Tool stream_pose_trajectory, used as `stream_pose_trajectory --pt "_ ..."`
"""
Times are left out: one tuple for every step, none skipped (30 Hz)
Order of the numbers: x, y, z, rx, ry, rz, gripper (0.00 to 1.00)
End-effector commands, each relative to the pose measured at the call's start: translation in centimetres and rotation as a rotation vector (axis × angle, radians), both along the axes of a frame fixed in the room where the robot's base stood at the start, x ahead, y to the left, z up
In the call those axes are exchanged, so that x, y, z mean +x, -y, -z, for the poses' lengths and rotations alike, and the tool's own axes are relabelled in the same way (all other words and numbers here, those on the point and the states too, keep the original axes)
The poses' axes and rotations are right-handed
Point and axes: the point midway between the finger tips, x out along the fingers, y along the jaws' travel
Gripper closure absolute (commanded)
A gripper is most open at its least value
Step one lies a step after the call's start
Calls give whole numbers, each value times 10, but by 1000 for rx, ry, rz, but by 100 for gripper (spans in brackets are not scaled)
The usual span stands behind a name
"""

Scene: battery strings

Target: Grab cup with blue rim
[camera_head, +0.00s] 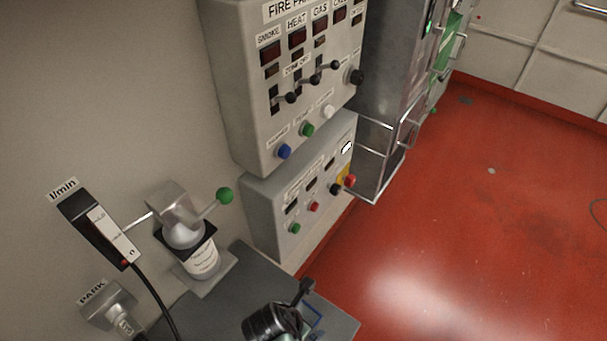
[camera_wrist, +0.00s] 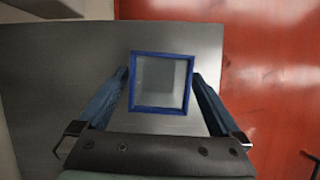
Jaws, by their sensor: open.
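The cup with the blue rim (camera_wrist: 161,83) stands on a grey table top, seen from above in the wrist view. Its square blue rim surrounds a grey inside that looks empty. My gripper (camera_wrist: 161,76) is open, with one blue finger left of the cup and one right of it. The fingertips reach alongside the rim; I cannot tell whether they touch it. In the head view my gripper (camera_head: 290,318) is over the table at the bottom edge, and only a bit of the blue rim (camera_head: 317,311) shows beside it.
The grey table (camera_head: 338,325) ends at the red floor (camera_head: 450,230) on the right. A dispenser with a bottle (camera_head: 201,262) and a green-knobbed lever stands at the wall behind. Grey control panels (camera_head: 300,180) and a metal cabinet lie beyond. A black cable hangs at the left.

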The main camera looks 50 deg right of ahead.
Motion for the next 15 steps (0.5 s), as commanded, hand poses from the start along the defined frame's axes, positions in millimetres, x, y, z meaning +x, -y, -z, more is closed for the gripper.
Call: stream_pose_trajectory --pt "-1 3 4 1 -2 2 0" --pt "-1 5 8 1 -3 1 0" --pt "-1 6 13 1 -3 1 0" --pt "-1 8 17 1 -3 1 0" --pt "-1 9 21 1 -3 1 0" --pt "0 11 24 0 -1 2 0" --pt "0 12 27 0 -1 2 0" --pt "0 13 29 0 -1 1 0" --pt "0 14 31 0 -1 0 0" --pt "0 14 33 0 -1 0 0" --pt "0 14 33 0 -1 0 0" --pt "0 14 34 0 0 0 0" --pt "0 15 34 0 0 0 0" --pt "0 15 34 0 0 0 0" --pt "0 15 34 0 0 0 0"
